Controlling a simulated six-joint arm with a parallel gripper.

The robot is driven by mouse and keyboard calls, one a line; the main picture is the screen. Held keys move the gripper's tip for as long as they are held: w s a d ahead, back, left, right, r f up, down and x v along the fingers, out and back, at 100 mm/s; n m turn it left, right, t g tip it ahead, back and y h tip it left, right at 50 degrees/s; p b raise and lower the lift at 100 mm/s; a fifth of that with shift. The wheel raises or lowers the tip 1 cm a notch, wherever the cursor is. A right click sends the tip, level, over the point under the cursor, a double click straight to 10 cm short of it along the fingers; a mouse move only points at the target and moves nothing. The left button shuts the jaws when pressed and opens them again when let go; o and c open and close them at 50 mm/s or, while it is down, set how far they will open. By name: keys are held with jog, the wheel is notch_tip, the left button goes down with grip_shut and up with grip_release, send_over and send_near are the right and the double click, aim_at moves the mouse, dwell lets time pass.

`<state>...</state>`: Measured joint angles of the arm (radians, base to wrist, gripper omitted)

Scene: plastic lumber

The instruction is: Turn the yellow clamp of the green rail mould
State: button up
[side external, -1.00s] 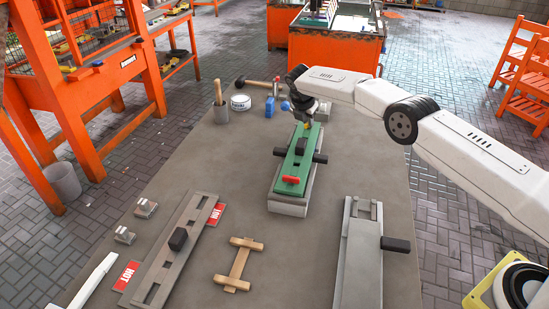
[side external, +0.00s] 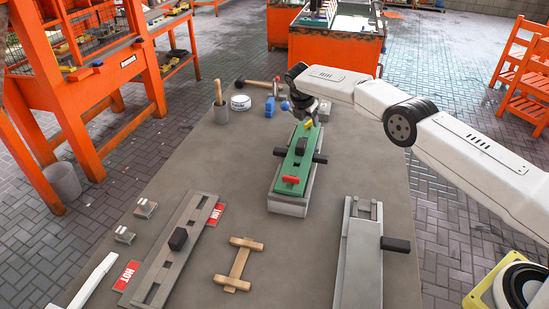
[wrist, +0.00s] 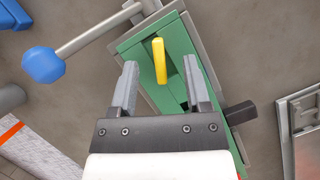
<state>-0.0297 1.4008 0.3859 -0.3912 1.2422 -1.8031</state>
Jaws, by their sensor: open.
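The green rail mould (side external: 299,160) lies on a grey base on the table, under my gripper at its far end. Its yellow clamp (wrist: 160,64) is a slim upright-looking bar in the wrist view, on the green top. It shows only as a small yellow bit in the side view (side external: 309,124). My gripper (wrist: 160,61) is open, with one grey finger on each side of the clamp and a visible gap to both. Whether the fingertips reach down to the clamp's height I cannot tell. In the side view my wrist partly hides this end.
A red clamp (side external: 290,180) sits at the mould's near end, and black handles stick out at its sides. A blue-headed tool (wrist: 43,65) lies close by. A grey mould (side external: 359,250) stands right, another (side external: 160,270) left, with a wooden piece (side external: 239,264) between.

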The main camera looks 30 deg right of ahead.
jog(key=shift+r, duration=3.3)
jog(key=shift+r, duration=0.1)
